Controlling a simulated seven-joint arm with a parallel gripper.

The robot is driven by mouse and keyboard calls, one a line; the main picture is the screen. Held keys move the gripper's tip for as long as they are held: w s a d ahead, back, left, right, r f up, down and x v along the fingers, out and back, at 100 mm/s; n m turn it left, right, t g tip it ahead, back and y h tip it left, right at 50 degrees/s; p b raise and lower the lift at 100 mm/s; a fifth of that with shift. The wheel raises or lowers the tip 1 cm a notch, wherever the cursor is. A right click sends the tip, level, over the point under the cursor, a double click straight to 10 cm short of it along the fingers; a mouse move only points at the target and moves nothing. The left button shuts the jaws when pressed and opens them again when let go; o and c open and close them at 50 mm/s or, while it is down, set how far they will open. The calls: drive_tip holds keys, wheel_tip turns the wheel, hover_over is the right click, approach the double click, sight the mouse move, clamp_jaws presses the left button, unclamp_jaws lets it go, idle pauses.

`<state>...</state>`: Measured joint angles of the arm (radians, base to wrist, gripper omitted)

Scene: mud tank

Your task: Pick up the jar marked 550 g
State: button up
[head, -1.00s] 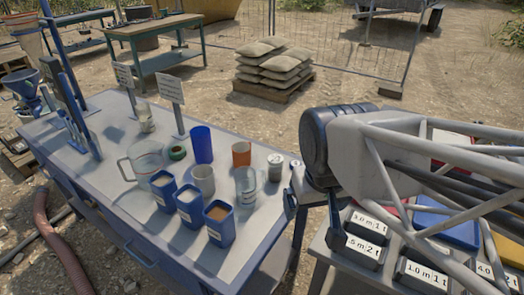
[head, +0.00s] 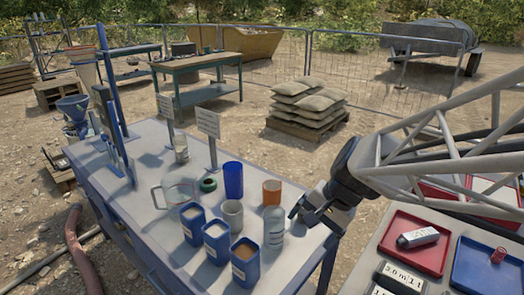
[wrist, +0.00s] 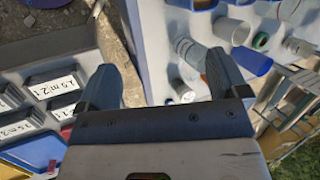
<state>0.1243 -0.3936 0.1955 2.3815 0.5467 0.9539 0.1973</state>
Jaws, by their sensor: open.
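Three blue square jars with white labels stand in a slanting row at the front of the table: a far one (head: 193,226), a middle one (head: 215,243) and a near one (head: 245,262). Their print is too small to read, so I cannot tell which says 550 g. My gripper (head: 316,212) is open and empty at the table's right edge, right of a clear jar (head: 273,226). In the wrist view, my gripper (wrist: 162,88) has its fingers wide apart; a small greyish container (wrist: 182,92) shows beyond them, near the right finger.
A grey cup (head: 232,213), an orange cup (head: 271,191), a tall blue cup (head: 233,179), a green ring (head: 208,185) and a glass jug (head: 178,193) stand around the jars. Signs (head: 208,123) rise behind. A second table with a red tray (head: 403,263) is at right.

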drive_tip(key=w+d+f+m+t+y, duration=0.1)
drive_tip(key=w+d+f+m, duration=0.3)
drive_tip(key=w, duration=0.5)
drive_tip(key=w+d+f+m+t+y, duration=0.1)
drive_tip(key=w+d+f+m+t, duration=0.3)
drive_tip(key=w+f+m, duration=0.3)
drive_tip(key=w+d+f+m+t+y, duration=0.2)
drive_tip(key=w+d+f+m, duration=0.2)
drive_tip(key=w+f+m, duration=0.2)
drive_tip(key=w+m, duration=0.2)
drive_tip(key=w, duration=0.2)
drive_tip(key=shift+w+d+f+m+t, duration=0.25)
drive_tip(key=shift+w+d+m+t, duration=0.05)
drive_tip(key=shift+w+d, duration=0.05)
drive_tip(key=shift+x, duration=1.3)
drive_tip(key=shift+a, duration=0.1)
drive_tip(key=shift+x, duration=2.55)
